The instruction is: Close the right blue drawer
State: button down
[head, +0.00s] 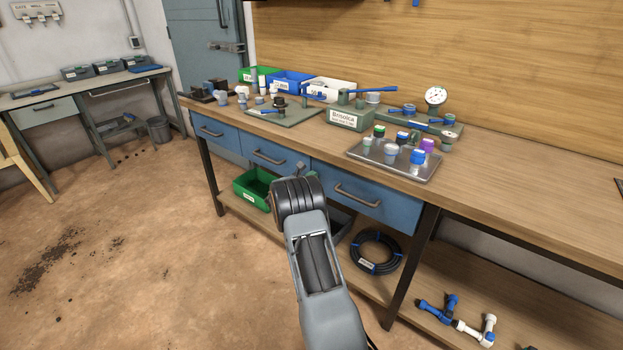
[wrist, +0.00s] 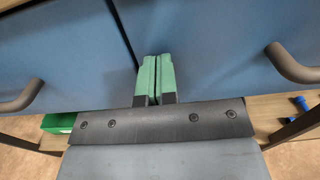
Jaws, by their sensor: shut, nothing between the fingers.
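The right blue drawer (head: 365,190) is under the workbench top, right of the middle blue drawer (head: 270,155). Its front (wrist: 220,45) fills the right of the wrist view, with its grey bar handle (wrist: 297,65) at the right edge. In the head view its front looks nearly level with its neighbours; I cannot tell how far it is out. My gripper (wrist: 152,80) has its green fingers together and empty, by the dark seam between the middle and right drawers, left of the right handle. Contact is unclear. In the head view my wrist hides most of the fingers.
The bench top (head: 520,190) holds a metal tray (head: 405,172) of fittings above the right drawer. On the lower shelf are a green bin (head: 252,188), a black hose coil (head: 375,252) and blue and white pipe fittings (head: 455,318). The floor at left is open.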

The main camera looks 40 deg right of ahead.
jog(key=shift+d+r, duration=0.1)
jog(key=shift+r, duration=0.15)
jog(key=p+v, duration=0.1)
jog(key=v, duration=1.3)
jog(key=shift+f, duration=0.3)
